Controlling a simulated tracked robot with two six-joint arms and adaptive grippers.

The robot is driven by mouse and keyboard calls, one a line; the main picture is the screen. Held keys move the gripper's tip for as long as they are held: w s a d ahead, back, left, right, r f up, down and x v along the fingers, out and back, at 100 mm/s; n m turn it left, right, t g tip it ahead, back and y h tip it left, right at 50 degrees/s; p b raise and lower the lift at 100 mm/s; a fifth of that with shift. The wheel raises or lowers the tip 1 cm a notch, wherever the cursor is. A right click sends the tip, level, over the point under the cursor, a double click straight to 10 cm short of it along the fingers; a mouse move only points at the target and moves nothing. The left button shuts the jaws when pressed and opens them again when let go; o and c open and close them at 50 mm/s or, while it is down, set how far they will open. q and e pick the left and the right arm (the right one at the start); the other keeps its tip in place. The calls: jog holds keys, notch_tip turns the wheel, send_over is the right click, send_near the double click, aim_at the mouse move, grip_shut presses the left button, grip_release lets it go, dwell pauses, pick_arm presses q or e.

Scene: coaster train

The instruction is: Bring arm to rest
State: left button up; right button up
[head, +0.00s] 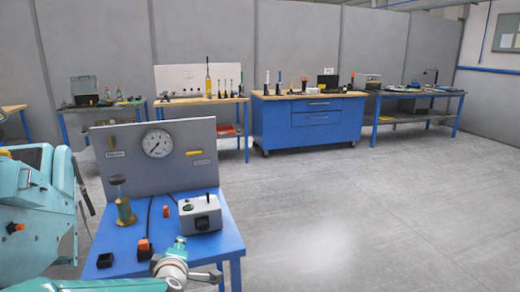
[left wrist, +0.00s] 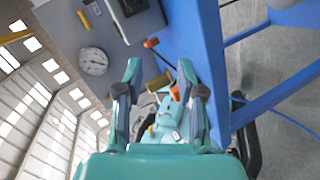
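My left arm, in teal, fills the lower left of the head view, beside the blue table (head: 222,242). In the left wrist view my left gripper (left wrist: 158,72) has its two teal and dark fingers spread apart. I see no object held between them. Parts of my own teal body show beyond the fingers. A silver and teal part of mine shows at the table's front edge in the head view. I cannot make out a right gripper in either view.
On the table stand a grey box (head: 200,213), a brass device (head: 125,211), an orange block (head: 166,211) and a black holder (head: 105,260). A grey panel (head: 110,170) with a gauge (head: 157,143) rises behind. Floor to the right is clear; a blue cabinet (head: 285,128) stands further back.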

pick_arm(q)
jog(key=s+d+f+m+g+h+p, duration=0.2)
jog(key=s+f+m+g, duration=0.3)
jog(key=f, duration=0.6)
jog(key=s+d+f+m+g+h+p, duration=0.15)
jog(key=s+f+m, duration=0.25)
jog(key=s+f, duration=0.5)
jog(key=s+d+f+m+g+h+p, duration=0.1)
jog(key=s+d+f+m+g, duration=0.1)
jog(key=s+f, duration=0.3)
jog(key=s+d+f+m+g+h+p, duration=0.1)
jog(key=s+f, duration=0.5)
jog(key=s, duration=0.8)
jog(key=d+m+g+h, duration=0.1)
jog(key=m+g, duration=0.1)
jog(key=g, duration=0.1)
jog(key=shift+d+p, duration=0.3)
